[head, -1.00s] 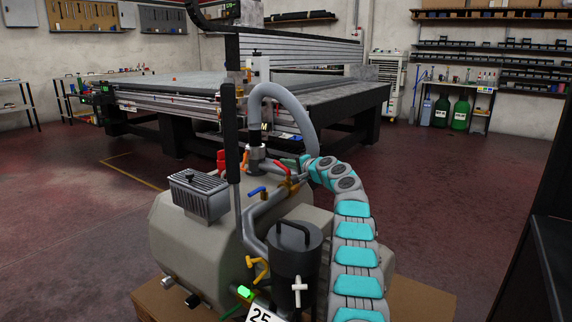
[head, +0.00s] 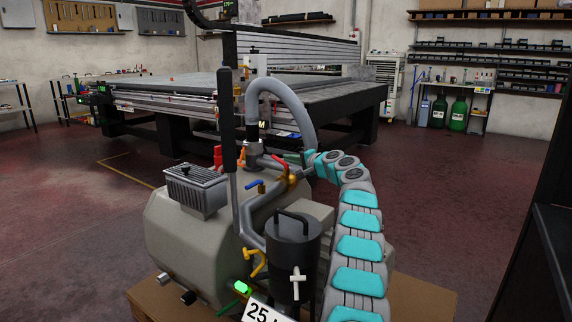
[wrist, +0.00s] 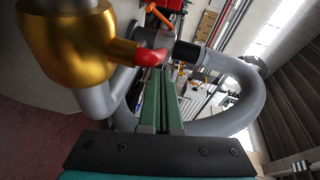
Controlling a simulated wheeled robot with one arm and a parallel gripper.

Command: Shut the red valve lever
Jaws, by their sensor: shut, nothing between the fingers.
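The red valve lever (head: 283,166) sits on a brass valve (head: 291,180) on the grey pipework above the tank. In the wrist view the red lever (wrist: 150,57) points right from the large brass body (wrist: 70,40). My gripper (head: 299,157) is at the upper right of the lever in the head view. In the wrist view its green fingers (wrist: 161,75) are together and empty, with their tips just beside the lever's red end. Whether they touch it I cannot tell. The far side of the lever is hidden.
A blue lever (head: 254,184), a yellow lever (head: 256,262) and another red part (head: 218,156) are on the same machine. A grey hose (head: 290,92) arches behind my gripper. A dark canister (head: 293,245) stands in front. A large grid table (head: 180,85) is behind.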

